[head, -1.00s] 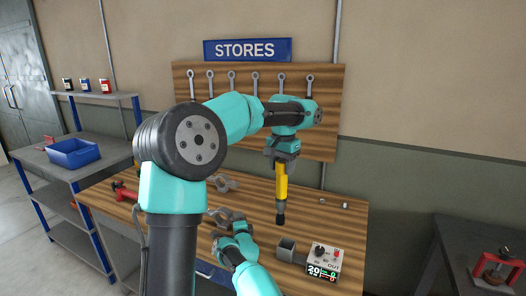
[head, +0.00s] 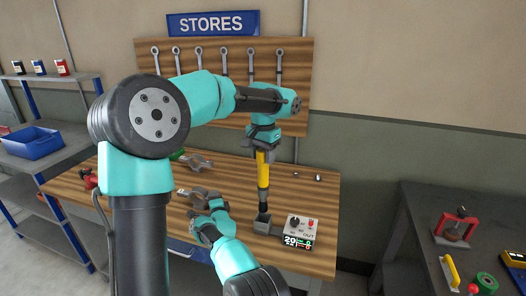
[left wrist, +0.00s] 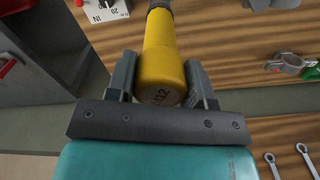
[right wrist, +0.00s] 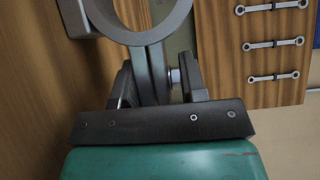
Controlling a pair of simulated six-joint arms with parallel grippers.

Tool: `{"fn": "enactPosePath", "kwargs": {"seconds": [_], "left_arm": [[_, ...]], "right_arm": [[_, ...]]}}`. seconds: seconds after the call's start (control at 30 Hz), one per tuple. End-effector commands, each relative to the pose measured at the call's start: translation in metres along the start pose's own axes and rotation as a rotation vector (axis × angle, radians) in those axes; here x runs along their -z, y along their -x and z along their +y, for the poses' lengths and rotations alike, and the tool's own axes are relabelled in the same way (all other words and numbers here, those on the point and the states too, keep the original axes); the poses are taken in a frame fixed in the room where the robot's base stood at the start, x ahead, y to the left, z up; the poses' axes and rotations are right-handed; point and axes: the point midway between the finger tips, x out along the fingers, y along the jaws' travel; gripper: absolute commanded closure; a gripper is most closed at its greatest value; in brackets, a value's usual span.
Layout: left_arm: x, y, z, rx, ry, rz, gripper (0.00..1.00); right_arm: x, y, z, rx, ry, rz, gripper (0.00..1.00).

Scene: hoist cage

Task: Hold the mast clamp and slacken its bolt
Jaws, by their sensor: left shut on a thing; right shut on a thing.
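My left gripper (head: 263,150) is shut on a yellow power tool (head: 263,172), which hangs upright with its black nose down. The nose is at the mouth of a grey square cup (head: 263,225) beside the control box; I cannot tell how deep it sits. In the left wrist view the tool's yellow end (left wrist: 163,80) reads "M12". My right gripper (head: 206,207) is shut on a grey clamp (head: 190,193) low over the bench. In the right wrist view the jaws grip the clamp's lugs below its ring (right wrist: 143,35), and a bolt head (right wrist: 174,77) shows beside the right finger.
The control box (head: 299,231) shows 20 and has a knob and a red button. Another grey clamp (head: 195,161) lies farther back on the bench (head: 225,170). Small parts (head: 318,177) lie at the back right. Spanners hang on the board (head: 290,70). A side table (head: 420,230) stands right.

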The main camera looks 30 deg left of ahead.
Motion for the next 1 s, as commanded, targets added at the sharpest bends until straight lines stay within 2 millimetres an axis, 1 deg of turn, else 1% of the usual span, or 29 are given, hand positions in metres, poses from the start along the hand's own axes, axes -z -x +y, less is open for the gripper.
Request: {"fn": "enactPosePath", "kwargs": {"seconds": [0.13,0.3,1.0], "left_arm": [[0.0,-0.01,-0.001,0.001,0.001,0.0,1.0],[0.0,-0.017,-0.001,0.001,0.001,0.002,1.0],[0.0,-0.018,0.0,0.0,0.0,0.002,1.0]], "right_arm": [[0.0,0.0,0.0,0.0,0.0,0.0,1.0],[0.0,0.0,0.0,0.0,0.0,0.0,1.0],[0.0,0.0,0.0,0.0,0.0,0.0,1.0]]}}
